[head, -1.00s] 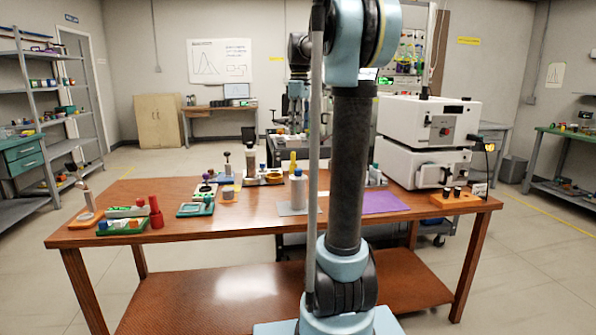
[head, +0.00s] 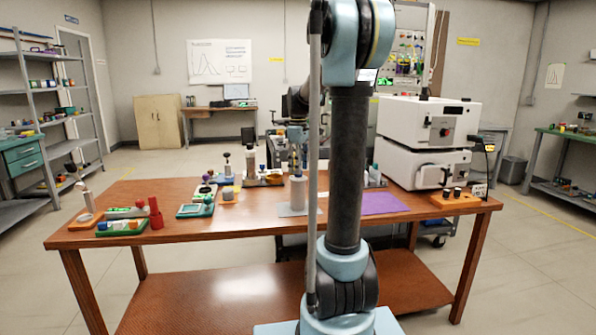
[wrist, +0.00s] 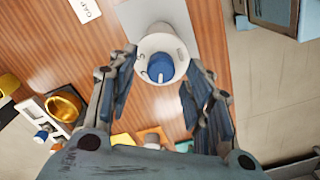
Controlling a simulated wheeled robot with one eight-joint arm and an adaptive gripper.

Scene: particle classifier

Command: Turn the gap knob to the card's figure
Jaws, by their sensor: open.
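The gap knob is a blue round cap (wrist: 160,68) with a pale pointer mark, on top of a white cylinder (wrist: 150,45). The cylinder stands upright on a grey plate (wrist: 165,12); in the head view the white cylinder (head: 298,192) is near the middle of the table. My gripper (wrist: 162,64) is open above the knob, with one finger on either side. It looks apart from the knob, though the height is hard to judge. A white card (wrist: 85,9) reading "GAP" lies beside the plate; its figure is cut off by the frame edge.
A purple mat (head: 384,203) lies right of the cylinder. The white machine (head: 428,125) stands at the table's right back. Several small items, including a green-framed scale (head: 195,210), sit to the left. The table's front middle is clear.

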